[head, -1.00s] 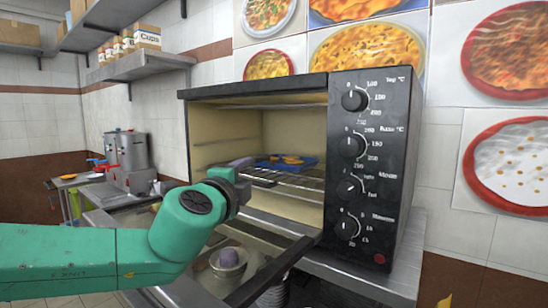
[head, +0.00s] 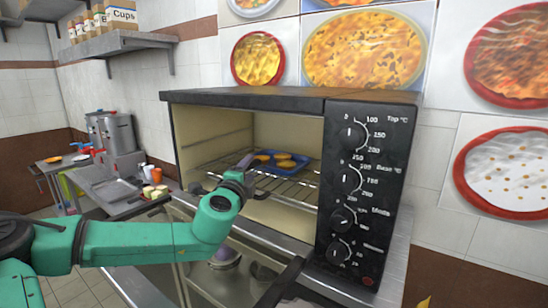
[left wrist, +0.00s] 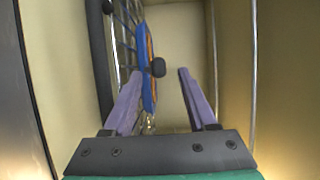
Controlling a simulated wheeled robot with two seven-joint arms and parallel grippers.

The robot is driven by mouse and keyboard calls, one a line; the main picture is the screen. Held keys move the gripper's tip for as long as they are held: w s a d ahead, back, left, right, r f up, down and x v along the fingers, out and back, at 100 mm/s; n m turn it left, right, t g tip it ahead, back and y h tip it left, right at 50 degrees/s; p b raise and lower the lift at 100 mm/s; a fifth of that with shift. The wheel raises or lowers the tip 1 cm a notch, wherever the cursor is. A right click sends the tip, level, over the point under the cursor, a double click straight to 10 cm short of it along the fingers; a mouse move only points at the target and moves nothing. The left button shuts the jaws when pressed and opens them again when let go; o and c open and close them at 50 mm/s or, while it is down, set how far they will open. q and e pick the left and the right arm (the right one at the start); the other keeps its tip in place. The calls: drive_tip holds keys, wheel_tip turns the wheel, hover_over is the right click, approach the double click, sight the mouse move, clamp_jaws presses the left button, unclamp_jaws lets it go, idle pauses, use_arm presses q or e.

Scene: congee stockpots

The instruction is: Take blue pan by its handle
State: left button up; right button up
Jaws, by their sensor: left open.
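The blue pan (head: 292,158) lies on the wire rack inside the open oven, with several golden pieces on it. In the left wrist view the pan (left wrist: 149,88) shows edge-on, and its short black handle (left wrist: 158,67) points toward the gap between my fingers. My left gripper (head: 243,165) is at the oven mouth, left of the pan. Its purple fingers (left wrist: 161,77) are apart with nothing between them, and the handle is just ahead of the tips. In the head view my gripper hides the handle. My right gripper is out of view.
The black oven (head: 372,190) has its control panel on the right; its walls and wire rack (head: 290,188) closely surround my left gripper. The lowered oven door is below my arm. A counter with a metal tray (head: 108,192) and cups is at the left.

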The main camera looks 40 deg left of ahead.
sight(252, 164)
use_arm(q)
drive_tip(key=shift+w+r+p, duration=0.15)
drive_tip(key=shift+r+p, duration=0.1)
drive_tip(key=shift+p, duration=0.1)
drive_tip(key=p+x, duration=0.1)
drive_tip(key=x, duration=0.1)
drive_tip(key=p+x, duration=0.2)
drive_tip(key=shift+a+f, duration=0.15)
drive_tip(key=shift+a, duration=0.25)
drive_tip(key=shift+w+f, duration=0.15)
drive_tip(key=shift+w, duration=0.05)
drive_tip(key=shift+d, duration=0.1)
drive_tip(key=shift+s, duration=0.1)
drive_tip(key=shift+c, duration=1.2)
clamp_jaws()
